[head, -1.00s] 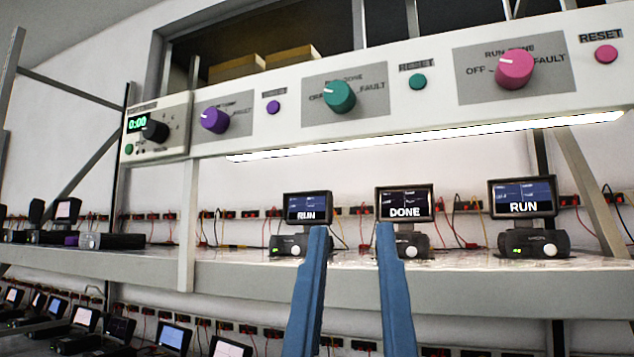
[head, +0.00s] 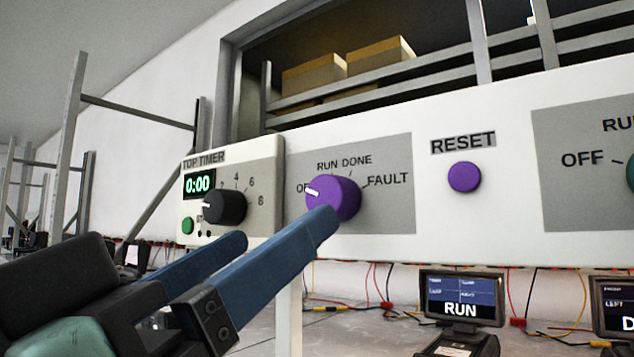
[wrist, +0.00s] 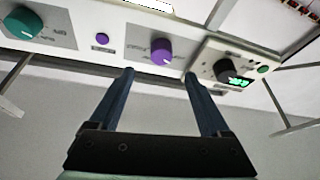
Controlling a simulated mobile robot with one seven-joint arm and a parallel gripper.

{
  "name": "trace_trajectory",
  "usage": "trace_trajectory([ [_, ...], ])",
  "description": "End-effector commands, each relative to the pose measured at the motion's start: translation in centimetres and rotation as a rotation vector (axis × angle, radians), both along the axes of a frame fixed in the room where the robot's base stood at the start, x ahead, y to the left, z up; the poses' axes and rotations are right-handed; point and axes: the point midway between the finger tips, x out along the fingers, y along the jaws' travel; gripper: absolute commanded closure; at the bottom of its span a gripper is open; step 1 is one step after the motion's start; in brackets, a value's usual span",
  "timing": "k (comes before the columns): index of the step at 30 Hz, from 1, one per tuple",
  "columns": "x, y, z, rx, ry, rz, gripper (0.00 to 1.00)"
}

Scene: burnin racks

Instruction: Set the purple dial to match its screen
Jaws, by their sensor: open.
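The purple dial (head: 333,198) is on a grey plate marked OFF, RUN, DONE and FAULT. Its white mark points left, toward OFF. The leftmost screen (head: 460,296) stands on the shelf below and reads RUN. My gripper (head: 282,228) is open and empty, just in front of and below the dial. In the head view the right fingertip overlaps the dial's lower edge; I cannot tell if it touches. In the wrist view the purple dial (wrist: 160,51) lies beyond the fingertips, roughly centred between the two fingers.
A timer box (head: 240,185) with a black knob (head: 226,206) and green button sits left of the dial. A purple reset button (head: 465,177) is to the right, then a teal dial (wrist: 24,23). Another screen (head: 615,305) stands at the right edge.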

Motion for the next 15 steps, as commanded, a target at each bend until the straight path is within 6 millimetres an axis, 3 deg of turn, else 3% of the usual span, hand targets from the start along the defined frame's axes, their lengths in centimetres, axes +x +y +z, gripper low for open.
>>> trace_trajectory([
  [6,3.9,-2.3,2.2,0.000,0.004,-0.005,0.19],
  [15,6.9,-3.9,3.4,0.001,0.000,-0.001,0.19],
])
